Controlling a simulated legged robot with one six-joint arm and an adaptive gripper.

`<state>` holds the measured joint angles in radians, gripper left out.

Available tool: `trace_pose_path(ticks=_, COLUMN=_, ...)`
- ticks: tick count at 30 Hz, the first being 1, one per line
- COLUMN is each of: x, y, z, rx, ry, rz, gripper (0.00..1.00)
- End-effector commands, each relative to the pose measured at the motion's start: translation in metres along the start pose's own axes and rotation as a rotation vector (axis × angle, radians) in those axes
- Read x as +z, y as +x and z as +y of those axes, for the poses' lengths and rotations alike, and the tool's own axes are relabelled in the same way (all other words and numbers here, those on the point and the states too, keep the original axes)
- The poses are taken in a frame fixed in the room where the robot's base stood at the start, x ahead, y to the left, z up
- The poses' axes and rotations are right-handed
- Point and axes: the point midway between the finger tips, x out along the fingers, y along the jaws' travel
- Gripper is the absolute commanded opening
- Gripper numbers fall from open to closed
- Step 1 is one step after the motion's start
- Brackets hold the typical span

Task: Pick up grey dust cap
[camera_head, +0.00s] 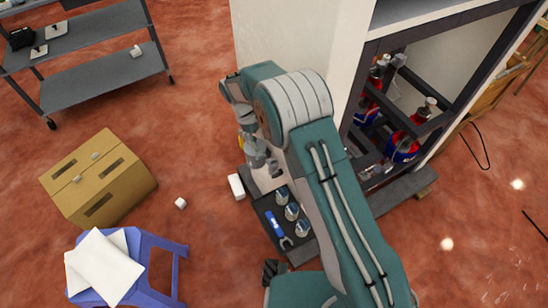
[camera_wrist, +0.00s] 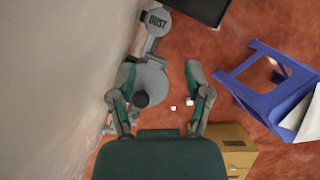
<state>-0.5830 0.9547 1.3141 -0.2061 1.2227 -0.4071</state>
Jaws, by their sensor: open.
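The grey dust cap (camera_wrist: 152,82) shows in the wrist view as a round grey piece with a strap leading up to a round tab marked "DUST". A dark round knob (camera_wrist: 140,99) overlaps its lower left. My gripper (camera_wrist: 158,74) is open, with one finger on each side of the round piece. I see no clear contact, and the depth between fingers and cap is hard to judge. In the head view my gripper (camera_head: 258,156) hangs beside the white cabinet (camera_head: 292,45), and the cap cannot be made out clearly there.
A dark tray (camera_head: 268,203) with several round metal parts and a blue tool (camera_head: 276,226) lies beside the cabinet. The pale cabinet wall (camera_wrist: 65,70) runs close on the left. A blue stool (camera_head: 170,245), cardboard box (camera_head: 100,180) and small white block (camera_head: 180,203) stand on the floor.

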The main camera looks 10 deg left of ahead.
Motion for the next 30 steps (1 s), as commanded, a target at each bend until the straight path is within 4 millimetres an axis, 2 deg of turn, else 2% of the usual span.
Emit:
trace_pose_path(ticks=4, x=0.001, y=0.027, z=0.001, rx=-0.003, ry=0.0, rz=-0.004, gripper=0.64)
trace_pose_path(ticks=11, x=0.001, y=0.048, z=0.002, rx=-0.002, ry=0.001, rz=0.0, gripper=0.64)
trace_pose_path(ticks=19, x=-0.001, y=0.087, z=0.004, rx=-0.003, ry=0.0, rz=-0.002, gripper=0.64)
trace_pose_path(ticks=23, x=-0.001, y=0.097, z=0.004, rx=-0.002, ry=0.0, rz=-0.001, gripper=0.64)
trace_pose_path(ticks=29, x=-0.001, y=0.097, z=0.004, rx=-0.001, ry=0.0, rz=0.0, gripper=0.64)
trace_pose_path(ticks=30, x=-0.001, y=0.097, z=0.004, rx=-0.001, ry=0.0, rz=0.0, gripper=0.55)
